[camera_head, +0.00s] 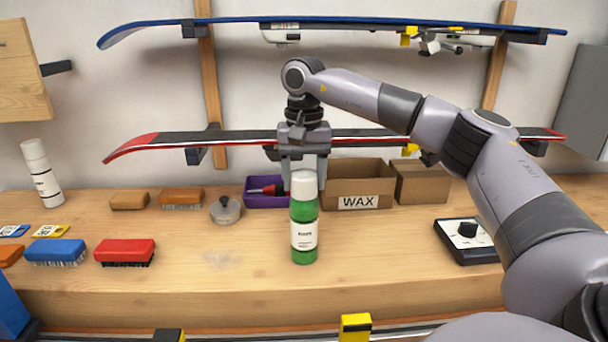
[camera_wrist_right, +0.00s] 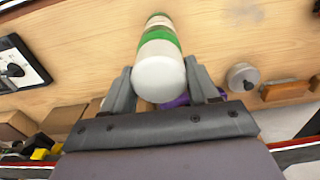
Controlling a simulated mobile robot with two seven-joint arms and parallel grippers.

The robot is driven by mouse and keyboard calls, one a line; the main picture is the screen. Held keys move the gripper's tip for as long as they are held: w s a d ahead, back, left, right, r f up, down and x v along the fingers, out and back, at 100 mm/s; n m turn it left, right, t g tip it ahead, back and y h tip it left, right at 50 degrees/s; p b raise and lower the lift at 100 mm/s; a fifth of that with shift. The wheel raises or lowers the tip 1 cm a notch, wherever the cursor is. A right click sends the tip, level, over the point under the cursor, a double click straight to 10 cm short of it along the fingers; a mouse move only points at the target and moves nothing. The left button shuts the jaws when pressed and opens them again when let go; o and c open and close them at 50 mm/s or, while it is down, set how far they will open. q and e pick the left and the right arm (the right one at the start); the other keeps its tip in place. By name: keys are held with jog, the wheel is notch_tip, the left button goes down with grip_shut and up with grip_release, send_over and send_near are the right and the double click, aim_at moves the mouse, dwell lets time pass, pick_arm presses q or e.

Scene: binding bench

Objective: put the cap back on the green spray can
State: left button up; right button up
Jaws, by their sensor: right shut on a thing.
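The green spray can (camera_head: 304,240) stands upright near the middle of the bench, with a white label on its front. Its white cap (camera_head: 304,186) is directly above the green body, in line with it, with no gap that I can see. My right gripper (camera_head: 304,175) points down from above and is shut on the cap. In the right wrist view the cap (camera_wrist_right: 160,82) sits between the two fingers of my right gripper (camera_wrist_right: 158,76), with the can (camera_wrist_right: 158,45) beyond it. My left gripper is not in view.
Behind the can are a purple tray (camera_head: 262,202) with a red-handled tool, and a WAX carton (camera_head: 358,184). A round lidded tin (camera_head: 225,211) and a red brush (camera_head: 124,252) lie left. A dial box (camera_head: 467,241) is right. The bench front is mostly clear.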

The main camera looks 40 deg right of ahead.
jog(key=shift+f, duration=0.1)
dwell(0.3)
jog(key=o, duration=1)
jog(key=shift+c, duration=0.2)
jog(key=shift+r, duration=3)
grip_shut()
